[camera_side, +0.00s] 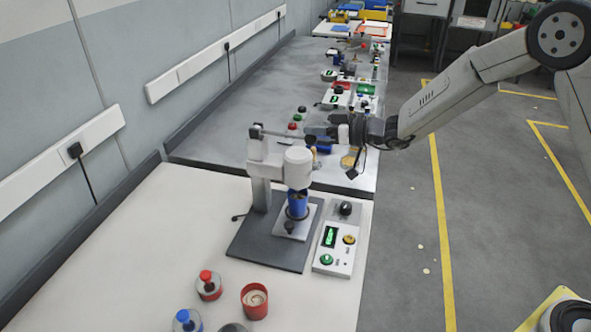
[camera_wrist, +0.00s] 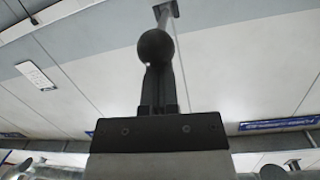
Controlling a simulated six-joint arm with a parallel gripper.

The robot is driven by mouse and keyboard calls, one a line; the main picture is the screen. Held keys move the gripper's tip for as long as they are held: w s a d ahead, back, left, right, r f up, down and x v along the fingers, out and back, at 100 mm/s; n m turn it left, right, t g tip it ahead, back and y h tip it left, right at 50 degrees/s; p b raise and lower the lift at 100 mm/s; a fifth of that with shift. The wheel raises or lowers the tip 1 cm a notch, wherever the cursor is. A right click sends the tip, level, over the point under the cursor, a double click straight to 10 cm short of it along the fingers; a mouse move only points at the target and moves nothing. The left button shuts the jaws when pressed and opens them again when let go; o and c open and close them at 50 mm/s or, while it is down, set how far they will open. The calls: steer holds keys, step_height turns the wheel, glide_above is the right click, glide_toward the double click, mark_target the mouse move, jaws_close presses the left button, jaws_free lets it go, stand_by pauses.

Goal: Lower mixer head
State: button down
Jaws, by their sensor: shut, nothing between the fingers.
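The mixer stands on the near white table. Its white cylindrical head (camera_side: 298,166) hangs from a white column (camera_side: 261,180) over a blue cup (camera_side: 297,207). The head's lower edge meets the cup's rim in the picture; any gap is hard to tell. A thin lever (camera_side: 280,133) reaches right from the column top to my gripper (camera_side: 309,131). In the wrist view the lever's dark ball knob (camera_wrist: 155,47) is in front of the fingers, its rod (camera_wrist: 165,18) running up behind it. My gripper (camera_wrist: 156,80) is shut and empty; whether it touches the knob is unclear.
A control box (camera_side: 337,248) with a green display is right of the mixer's dark base (camera_side: 257,245). A red cup (camera_side: 254,301), a red-capped bottle (camera_side: 208,285) and a blue-capped bottle (camera_side: 187,320) stand in front. The table's left part is clear.

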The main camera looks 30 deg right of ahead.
steer(key=shift+f, duration=0.3)
steer(key=shift+r, duration=0.15)
stand_by(0.4)
steer(key=shift+w+a+r, duration=0.1)
steer(key=shift+w+r, duration=0.15)
steer(key=shift+r, duration=0.3)
steer(key=shift+w+a+r, duration=0.1)
steer(key=shift+w+r, duration=0.2)
steer(key=shift+r, duration=0.35)
steer(key=shift+w+a+r, duration=0.1)
steer(key=shift+w+r, duration=0.15)
steer(key=shift+r, duration=0.35)
steer(key=f+v, duration=0.1)
steer(key=v, duration=0.9)
steer(key=shift+s, duration=0.1)
